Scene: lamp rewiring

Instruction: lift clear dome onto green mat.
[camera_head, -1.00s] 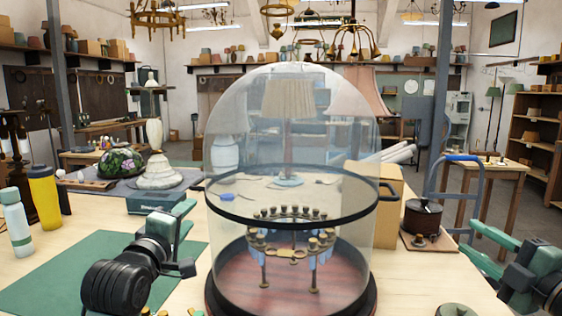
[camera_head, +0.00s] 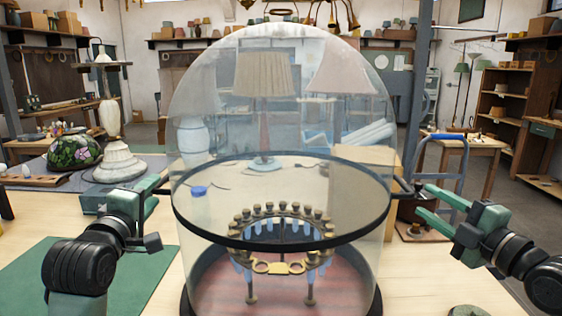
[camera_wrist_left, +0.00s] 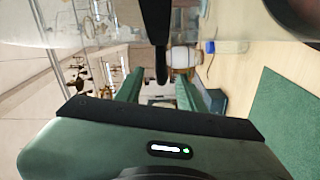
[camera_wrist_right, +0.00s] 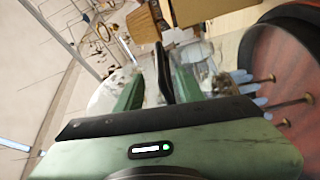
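The clear dome (camera_head: 285,60) has a dark band around it and a small dark handle on each side. It stands upright over a round dark base with a red floor (camera_head: 280,289) and a brass fitting with candle-like posts (camera_head: 281,232). The green mat (camera_head: 140,278) lies flat at left, partly hidden by my left arm. My left gripper (camera_head: 158,184) is open at the dome's left handle, which shows between its fingers in the left wrist view (camera_wrist_left: 161,60). My right gripper (camera_head: 416,200) is open around the right handle, seen between its fingers in the right wrist view (camera_wrist_right: 163,75).
A flowered shade (camera_head: 74,152) and a pale stone lamp (camera_head: 112,150) stand behind the mat. A cardboard box (camera_head: 362,180) is behind the dome, with a blue-handled cart (camera_head: 440,150) further right. The bare mat has free room.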

